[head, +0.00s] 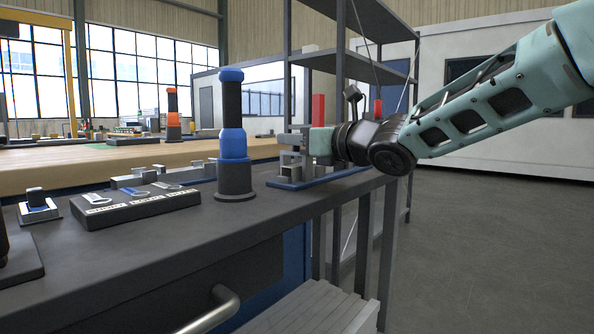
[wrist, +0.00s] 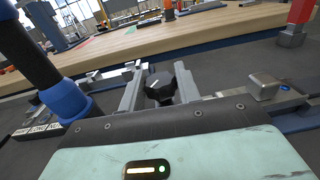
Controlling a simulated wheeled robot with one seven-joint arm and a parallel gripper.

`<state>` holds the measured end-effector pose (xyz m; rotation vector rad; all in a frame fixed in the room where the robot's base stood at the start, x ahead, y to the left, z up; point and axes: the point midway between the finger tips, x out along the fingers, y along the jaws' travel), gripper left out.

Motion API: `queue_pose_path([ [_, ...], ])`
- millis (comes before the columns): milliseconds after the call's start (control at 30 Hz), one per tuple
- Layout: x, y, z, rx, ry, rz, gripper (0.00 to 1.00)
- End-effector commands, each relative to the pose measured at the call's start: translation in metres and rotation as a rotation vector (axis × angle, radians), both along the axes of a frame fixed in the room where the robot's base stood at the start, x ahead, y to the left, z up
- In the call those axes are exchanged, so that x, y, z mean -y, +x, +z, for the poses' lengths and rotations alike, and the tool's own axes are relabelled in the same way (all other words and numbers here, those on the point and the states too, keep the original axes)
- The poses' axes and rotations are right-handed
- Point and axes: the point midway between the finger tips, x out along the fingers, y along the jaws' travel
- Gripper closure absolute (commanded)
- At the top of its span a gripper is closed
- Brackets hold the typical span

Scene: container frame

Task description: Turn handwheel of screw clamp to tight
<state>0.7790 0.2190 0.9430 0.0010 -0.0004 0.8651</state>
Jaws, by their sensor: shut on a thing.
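The handwheel (wrist: 160,88) is a dark knob with a pale mark on top. It sits between the two grey fingers of my gripper (wrist: 158,76) in the wrist view. My gripper is shut on the handwheel. In the head view my gripper (head: 303,141) reaches in from the right over the grey screw clamp (head: 291,162), and the handwheel cannot be made out there. The clamp stands on a blue base plate (head: 286,184) near the bench's far right end. A grey metal block (wrist: 262,84) shows right of the fingers in the wrist view.
A blue and black column tool (head: 233,145) stands upright left of the clamp. A metal rack (head: 340,90) rises behind. Bare bench (head: 190,245) lies in front.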

Motion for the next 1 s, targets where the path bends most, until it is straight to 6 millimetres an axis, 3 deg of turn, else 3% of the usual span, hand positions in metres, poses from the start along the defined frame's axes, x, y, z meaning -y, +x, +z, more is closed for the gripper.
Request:
queue_pose_path([
  [33,-0.001,-0.0014,-0.0097,0.003,0.001,-0.018,0.9],
  [1000,-0.0035,-0.0025,-0.0054,0.003,-0.003,-0.318,0.9],
])
